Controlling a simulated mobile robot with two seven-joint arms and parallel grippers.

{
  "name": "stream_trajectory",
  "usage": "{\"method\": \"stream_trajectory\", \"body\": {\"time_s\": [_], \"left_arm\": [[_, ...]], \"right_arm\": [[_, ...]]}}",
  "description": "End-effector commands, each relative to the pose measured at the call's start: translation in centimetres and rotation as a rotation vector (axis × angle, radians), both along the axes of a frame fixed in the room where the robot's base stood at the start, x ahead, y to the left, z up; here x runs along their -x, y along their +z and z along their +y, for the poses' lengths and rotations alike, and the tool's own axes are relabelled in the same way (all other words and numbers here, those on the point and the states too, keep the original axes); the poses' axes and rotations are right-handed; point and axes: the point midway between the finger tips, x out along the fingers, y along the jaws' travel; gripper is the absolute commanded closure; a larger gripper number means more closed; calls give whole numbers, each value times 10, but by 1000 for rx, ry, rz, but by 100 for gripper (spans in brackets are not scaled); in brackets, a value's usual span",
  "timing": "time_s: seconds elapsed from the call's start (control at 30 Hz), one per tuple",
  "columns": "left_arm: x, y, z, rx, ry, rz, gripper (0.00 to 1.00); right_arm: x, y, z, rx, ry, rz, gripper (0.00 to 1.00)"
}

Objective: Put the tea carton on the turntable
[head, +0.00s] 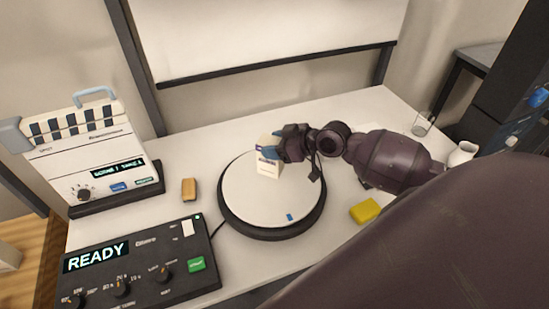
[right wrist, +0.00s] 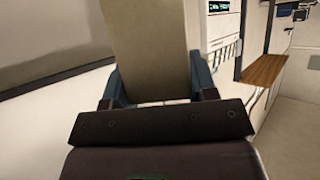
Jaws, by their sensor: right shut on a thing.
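The tea carton (head: 268,168) is a small cream box, upright at the far part of the round white turntable (head: 262,208). In the head view its base appears to be on the turntable's top or very close above it; I cannot tell for sure. My right gripper (head: 270,150) comes from the right and is shut on the carton's upper part, hiding some of it. In the right wrist view the carton (right wrist: 150,50) stands between the two blue-grey fingers of the right gripper (right wrist: 160,85). My left gripper is not in view.
A glass (head: 423,124) and white jug (head: 461,153) stand at the right.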

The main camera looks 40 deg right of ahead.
Motion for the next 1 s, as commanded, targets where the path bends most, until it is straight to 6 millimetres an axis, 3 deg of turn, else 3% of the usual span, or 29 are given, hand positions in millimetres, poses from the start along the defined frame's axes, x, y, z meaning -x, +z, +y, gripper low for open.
{"method": "stream_trajectory", "body": {"time_s": [0.43, 0.9, 0.93, 1.0], "left_arm": [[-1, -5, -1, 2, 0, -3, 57], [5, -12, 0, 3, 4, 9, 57], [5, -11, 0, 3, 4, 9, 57], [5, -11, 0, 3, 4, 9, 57]], "right_arm": [[0, -45, 0, 0, -1, 0, 100], [0, -52, 0, 0, 0, 0, 100], [0, -51, 0, 0, 0, 0, 43], [0, -51, 0, 0, 0, 0, 32]]}}
